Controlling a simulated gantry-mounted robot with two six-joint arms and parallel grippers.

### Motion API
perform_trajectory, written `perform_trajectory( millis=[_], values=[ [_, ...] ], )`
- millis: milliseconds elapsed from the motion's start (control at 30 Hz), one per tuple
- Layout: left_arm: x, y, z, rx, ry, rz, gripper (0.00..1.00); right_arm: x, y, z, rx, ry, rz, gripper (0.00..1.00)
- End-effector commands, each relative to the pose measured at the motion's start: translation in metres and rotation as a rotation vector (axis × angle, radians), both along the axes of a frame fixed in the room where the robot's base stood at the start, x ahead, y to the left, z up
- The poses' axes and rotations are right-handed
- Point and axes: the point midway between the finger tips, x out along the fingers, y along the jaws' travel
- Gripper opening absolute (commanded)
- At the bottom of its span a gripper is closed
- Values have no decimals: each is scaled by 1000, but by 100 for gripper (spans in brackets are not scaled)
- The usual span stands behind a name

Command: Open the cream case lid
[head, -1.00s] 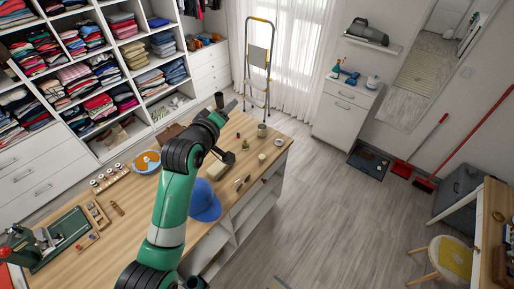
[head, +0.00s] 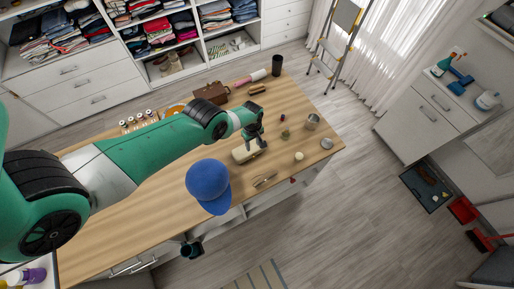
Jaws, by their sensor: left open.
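The cream case (head: 243,154) is a small, pale, rounded box lying on the wooden bench, right of its middle, behind the blue cap. Its lid looks shut. My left arm reaches across the bench from the left. My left gripper (head: 259,145) is open and points down at the case's right end, covering part of it. I cannot tell whether it touches the case. A small dark teal piece at the bench's front edge looks like my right gripper (head: 192,249); its fingers are too small to read.
On the wooden bench (head: 130,215), a blue cap (head: 208,183) lies in front of the case. A brown box (head: 211,92) stands behind. A metal cup (head: 312,121), a dark cylinder (head: 277,65) and small items stand to the right.

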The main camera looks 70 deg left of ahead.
Motion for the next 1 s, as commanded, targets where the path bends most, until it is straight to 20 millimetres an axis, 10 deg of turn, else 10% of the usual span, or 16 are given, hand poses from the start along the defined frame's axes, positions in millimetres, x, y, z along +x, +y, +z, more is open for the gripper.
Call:
perform_trajectory(
  millis=[600, 1000],
  values=[
    [1, -1, -108, 0, -1, -2, 48, 0, 0, -108, 0, 1, 0, 50],
    [1, -1, -113, 0, -1, -3, 48, 0, 0, -114, 0, 0, 0, 50]
  ],
)
